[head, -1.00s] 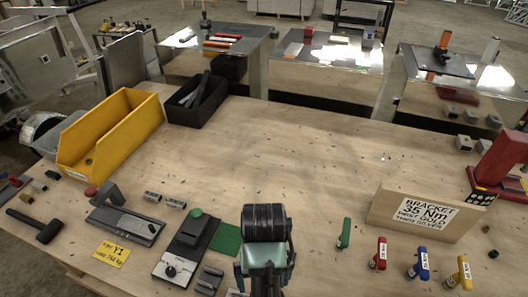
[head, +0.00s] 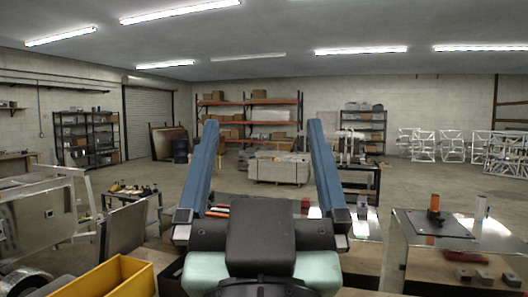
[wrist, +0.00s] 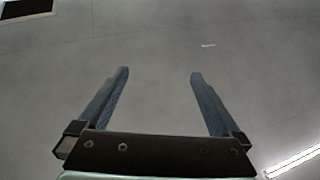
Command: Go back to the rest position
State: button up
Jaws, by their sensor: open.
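My gripper (head: 262,150) is raised in front of the head camera, its two blue fingers pointing up and spread wide apart. Nothing is between the fingers. In the wrist view my gripper (wrist: 158,78) is also open and empty, with only the grey ceiling (wrist: 160,40) beyond it. The gripper's dark body and pale green wrist cover the bottom middle of the head view and hide most of the workbench.
A yellow bin (head: 108,278) shows at the lower left. Metal tables with tools stand behind, one at the right (head: 455,235). Shelving (head: 250,115) and a crate (head: 279,168) stand far back. The air around my gripper is clear.

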jog(key=s+r+t, duration=0.1)
jog(key=s, duration=0.1)
jog(key=s+r+t, duration=0.1)
jog(key=s+r, duration=0.1)
jog(key=shift+r, duration=0.25)
